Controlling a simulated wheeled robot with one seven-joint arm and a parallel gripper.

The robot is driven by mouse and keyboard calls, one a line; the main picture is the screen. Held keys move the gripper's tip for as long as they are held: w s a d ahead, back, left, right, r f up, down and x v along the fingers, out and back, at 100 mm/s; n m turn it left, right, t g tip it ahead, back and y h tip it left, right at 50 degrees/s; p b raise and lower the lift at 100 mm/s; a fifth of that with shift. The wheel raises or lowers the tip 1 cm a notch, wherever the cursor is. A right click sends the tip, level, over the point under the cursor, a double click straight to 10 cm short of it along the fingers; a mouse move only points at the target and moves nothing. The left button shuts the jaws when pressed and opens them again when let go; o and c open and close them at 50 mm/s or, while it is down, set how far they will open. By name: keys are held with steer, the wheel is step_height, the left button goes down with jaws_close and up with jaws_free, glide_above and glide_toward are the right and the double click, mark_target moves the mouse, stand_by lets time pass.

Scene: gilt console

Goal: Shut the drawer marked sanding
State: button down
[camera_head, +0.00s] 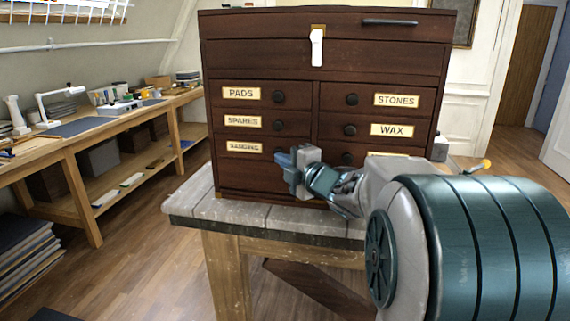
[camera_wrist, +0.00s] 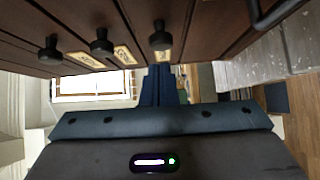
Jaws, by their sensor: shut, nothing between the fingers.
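The drawer marked sanding (camera_head: 226,158) is the third one down in the left column of a dark wooden chest. Its label (camera_head: 245,147) shows, but its knob is hidden behind my gripper in the head view. I cannot clearly tell how far the drawer stands out. My gripper (camera_head: 287,160) is in front of the right part of this drawer, shut and empty. In the wrist view, the shut fingers (camera_wrist: 160,82) point at the drawer fronts, just below a black knob (camera_wrist: 160,38) with a label beside it. I cannot tell whether they touch.
The chest (camera_head: 330,57) stands on a worn worktable (camera_head: 200,208). Drawers marked pads (camera_head: 241,93) and spares (camera_head: 243,121) are above; stones (camera_head: 396,100) and wax (camera_head: 392,130) are at the right. A long bench (camera_head: 60,160) stands left.

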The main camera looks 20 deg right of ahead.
steer(key=s+d+r+m+h+p, duration=0.1)
steer(key=s+d+m+h+p, duration=0.4)
steer(key=s+m, duration=0.45)
steer(key=s+a+f+m+g+p, duration=0.3)
steer(key=s+a+f+m+g, duration=0.1)
steer(key=s, duration=0.6)
steer(key=s+a+f+m+g+p, duration=0.3)
steer(key=s+a+m+g, duration=0.4)
steer(key=s+g, duration=0.3)
steer(key=shift+s+f+m+h+p, duration=0.4)
steer(key=shift+f+m, duration=0.25)
steer(key=shift+f, duration=0.15)
